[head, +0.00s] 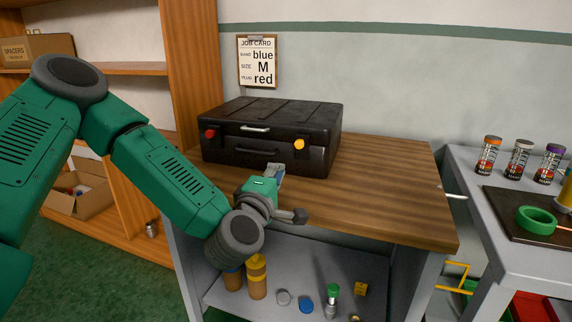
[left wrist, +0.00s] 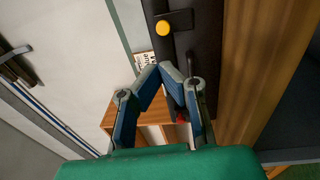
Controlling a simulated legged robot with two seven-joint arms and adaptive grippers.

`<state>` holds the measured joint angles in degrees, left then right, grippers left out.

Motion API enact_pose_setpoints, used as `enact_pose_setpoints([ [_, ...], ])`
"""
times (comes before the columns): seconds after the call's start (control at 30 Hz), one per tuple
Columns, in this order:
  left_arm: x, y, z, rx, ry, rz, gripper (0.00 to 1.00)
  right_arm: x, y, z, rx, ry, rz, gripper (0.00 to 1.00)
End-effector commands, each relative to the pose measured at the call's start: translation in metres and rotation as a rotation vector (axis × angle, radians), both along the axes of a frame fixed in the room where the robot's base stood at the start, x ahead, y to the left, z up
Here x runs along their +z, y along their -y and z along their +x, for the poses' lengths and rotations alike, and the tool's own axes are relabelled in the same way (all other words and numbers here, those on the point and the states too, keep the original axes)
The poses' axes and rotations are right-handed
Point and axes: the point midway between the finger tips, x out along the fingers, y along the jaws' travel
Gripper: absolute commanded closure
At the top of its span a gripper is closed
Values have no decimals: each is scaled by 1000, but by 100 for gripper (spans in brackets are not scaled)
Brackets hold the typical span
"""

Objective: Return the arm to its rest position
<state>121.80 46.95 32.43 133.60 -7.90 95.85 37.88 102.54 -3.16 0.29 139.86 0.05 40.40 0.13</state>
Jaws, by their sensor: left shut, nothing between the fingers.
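My left arm comes in from the left in the head view, its green links bent down over the wooden bench. My left gripper (head: 277,171) is in front of the black case, near its lower front edge. In the left wrist view the gripper's blue-grey fingers (left wrist: 163,70) are shut with nothing between them. I cannot tell whether the fingertips touch the case. My right gripper is not in view.
A closed black case (head: 270,135) with red and yellow latches stands on the wooden bench (head: 380,190). A job card (head: 259,62) hangs behind. Shelving (head: 190,60) stands left. A side table (head: 470,165) holds several cans. The bench's right part is clear.

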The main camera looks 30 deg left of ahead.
Motion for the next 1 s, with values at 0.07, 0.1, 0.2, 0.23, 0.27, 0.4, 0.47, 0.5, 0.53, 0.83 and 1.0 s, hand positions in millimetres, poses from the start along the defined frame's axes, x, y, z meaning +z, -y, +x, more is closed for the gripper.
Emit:
enact_pose_setpoints([
  [0.07, 1, 3, -4, -2, 1, 1, 100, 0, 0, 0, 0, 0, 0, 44],
  [0.1, 1, 3, -5, -2, 0, 2, 100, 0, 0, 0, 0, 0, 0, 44],
  [0.2, 1, 3, -6, -2, 1, 1, 100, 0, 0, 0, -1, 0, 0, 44],
  [0.23, 0, 3, -6, -3, -2, 2, 100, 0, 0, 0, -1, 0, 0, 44],
  [0.27, -2, 3, -5, -7, -6, 5, 100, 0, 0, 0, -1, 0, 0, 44],
  [0.4, -33, 25, -8, -85, -106, 79, 100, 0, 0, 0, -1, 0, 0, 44],
  [0.47, -61, 44, -13, -155, -194, 148, 100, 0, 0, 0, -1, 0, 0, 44],
  [0.5, -84, 57, -19, -211, -263, 205, 100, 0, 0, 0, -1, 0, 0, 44],
  [0.53, -102, 68, -25, -259, -321, 251, 100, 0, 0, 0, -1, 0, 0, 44],
  [0.83, -281, 123, -157, -796, -903, 751, 100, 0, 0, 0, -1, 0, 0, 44],
  [1.0, -341, 105, -251, -1102, -1186, 1003, 100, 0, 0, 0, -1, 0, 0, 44],
])
